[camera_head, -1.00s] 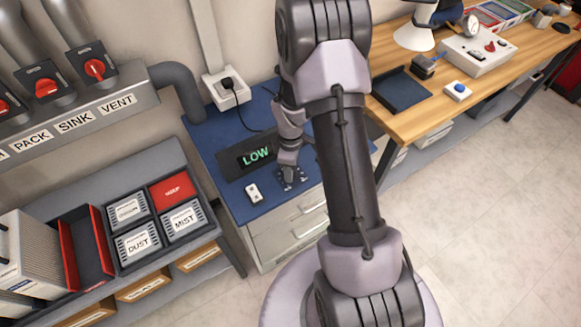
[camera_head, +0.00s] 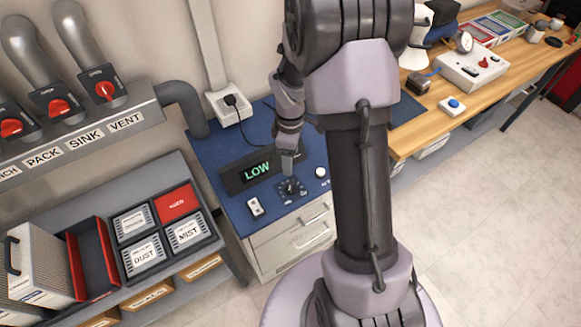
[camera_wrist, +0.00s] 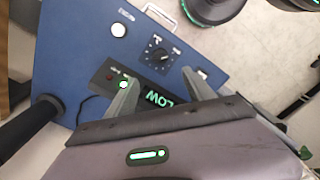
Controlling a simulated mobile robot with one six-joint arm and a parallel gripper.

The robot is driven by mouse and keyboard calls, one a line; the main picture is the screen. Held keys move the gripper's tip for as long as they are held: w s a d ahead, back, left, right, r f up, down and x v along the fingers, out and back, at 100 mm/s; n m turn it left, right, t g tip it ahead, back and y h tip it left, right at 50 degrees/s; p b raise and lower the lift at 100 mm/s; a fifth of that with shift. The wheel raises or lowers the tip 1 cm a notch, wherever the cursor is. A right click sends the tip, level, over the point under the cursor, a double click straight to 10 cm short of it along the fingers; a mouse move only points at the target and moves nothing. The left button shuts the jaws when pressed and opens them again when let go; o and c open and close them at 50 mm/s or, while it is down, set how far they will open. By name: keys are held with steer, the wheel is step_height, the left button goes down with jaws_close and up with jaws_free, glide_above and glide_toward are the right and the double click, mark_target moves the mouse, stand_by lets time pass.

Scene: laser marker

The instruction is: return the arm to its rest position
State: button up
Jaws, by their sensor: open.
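My gripper (camera_head: 287,160) hangs over the blue bench top in the head view, just behind the black dial (camera_head: 290,188). In the wrist view my gripper (camera_wrist: 160,76) has its two fingers spread apart with nothing between them. The dial (camera_wrist: 159,54) shows just beyond the fingertips there, apart from them as far as I can tell. My arm stands bent in front of the bench and hides part of it.
A display (camera_head: 256,171) reading LOW stands left of my gripper. A white switch (camera_head: 255,207) and a white knob (camera_head: 320,172) flank the dial. A wooden bench (camera_head: 440,130) lies right, a filter shelf (camera_head: 150,284) left. Floor at right is clear.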

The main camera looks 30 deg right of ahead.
step_height(320, 180, up, 4)
steer(key=shift+f+p, duration=0.2)
steer(key=shift+p, duration=0.1)
